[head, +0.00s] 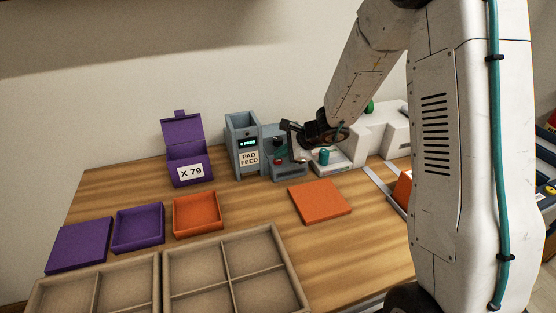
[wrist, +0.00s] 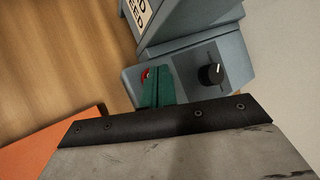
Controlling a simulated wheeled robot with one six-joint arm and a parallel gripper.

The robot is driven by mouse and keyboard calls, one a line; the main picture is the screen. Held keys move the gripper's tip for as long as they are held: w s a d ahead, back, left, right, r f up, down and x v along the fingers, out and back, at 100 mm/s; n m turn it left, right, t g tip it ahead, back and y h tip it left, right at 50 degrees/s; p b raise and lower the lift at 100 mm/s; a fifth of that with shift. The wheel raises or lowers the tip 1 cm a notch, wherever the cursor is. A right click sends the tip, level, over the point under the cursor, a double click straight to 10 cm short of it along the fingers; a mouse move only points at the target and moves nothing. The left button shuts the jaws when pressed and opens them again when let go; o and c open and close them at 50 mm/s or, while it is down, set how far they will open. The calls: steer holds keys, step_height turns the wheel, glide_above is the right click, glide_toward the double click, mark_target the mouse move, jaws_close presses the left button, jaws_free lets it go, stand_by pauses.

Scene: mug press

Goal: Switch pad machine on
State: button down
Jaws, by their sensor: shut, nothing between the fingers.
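The pad machine (head: 243,165) is a blue-grey box labelled PAD FEED with a small display lit green, at the back of the table. Its low control box (wrist: 236,54) carries a black knob (wrist: 211,75) with a white mark and a red button (wrist: 146,74). My gripper (wrist: 157,88) is shut and empty, its teal fingers over the control box beside the knob. The fingers partly cover the red button; I cannot tell whether they touch it. In the head view my dark wrist hangs just right of the control box, and the fingertips are hard to make out.
A white machine (head: 370,137) with a teal cylinder (head: 324,156) stands close on the right. A purple open box (head: 185,160) marked X 79 is on the left. An orange plate (head: 320,201), small trays and divided beige trays (head: 235,266) lie in front.

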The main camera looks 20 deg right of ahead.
mark_target(281, 160)
steer(key=shift+r, duration=0.7)
step_height(281, 160, up, 6)
stand_by(0.4)
stand_by(1.0)
